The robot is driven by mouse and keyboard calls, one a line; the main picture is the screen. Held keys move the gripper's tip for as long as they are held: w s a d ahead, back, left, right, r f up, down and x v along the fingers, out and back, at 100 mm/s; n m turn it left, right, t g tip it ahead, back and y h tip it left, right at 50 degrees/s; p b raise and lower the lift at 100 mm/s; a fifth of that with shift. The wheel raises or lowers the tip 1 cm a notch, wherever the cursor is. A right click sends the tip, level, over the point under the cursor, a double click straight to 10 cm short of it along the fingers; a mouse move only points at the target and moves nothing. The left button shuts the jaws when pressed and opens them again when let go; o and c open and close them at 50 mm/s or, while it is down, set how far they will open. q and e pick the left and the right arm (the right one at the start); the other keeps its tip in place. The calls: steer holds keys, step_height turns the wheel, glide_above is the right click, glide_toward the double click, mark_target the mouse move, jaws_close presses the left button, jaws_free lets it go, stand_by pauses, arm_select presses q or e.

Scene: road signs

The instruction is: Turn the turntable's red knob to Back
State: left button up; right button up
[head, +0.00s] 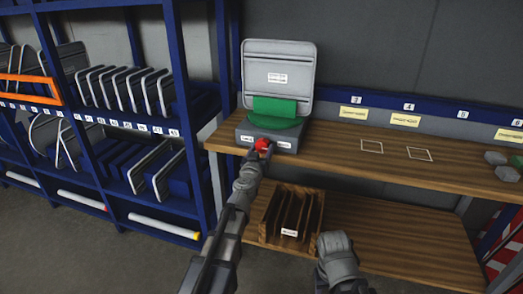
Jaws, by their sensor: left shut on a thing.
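The turntable (246,129) stands at the left end of the wooden bench, a grey box with a green round top. A grey sign panel (262,68) stands upright on it, its back side showing two small white labels, with a green piece at its lower edge. The red knob (262,144) is on the box's front, between two small white labels too small to read. My left gripper (257,151) is shut on the red knob and partly covers it. My right arm (337,262) shows at the bottom, low before the bench; its fingertips cannot be made out.
The wooden bench (335,143) has two white outlined squares and yellow labels along its back. Grey pieces (507,174) lie at its right end. A wooden slotted box (272,222) sits on the lower shelf. Blue racks (178,70) with signs fill the left.

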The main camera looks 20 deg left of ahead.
arm_select(q)
steer(key=o, duration=1.4)
steer(key=shift+s, duration=0.15)
steer(key=s, duration=0.7)
steer(key=shift+s+d, duration=0.25)
steer(key=shift+s, duration=0.05)
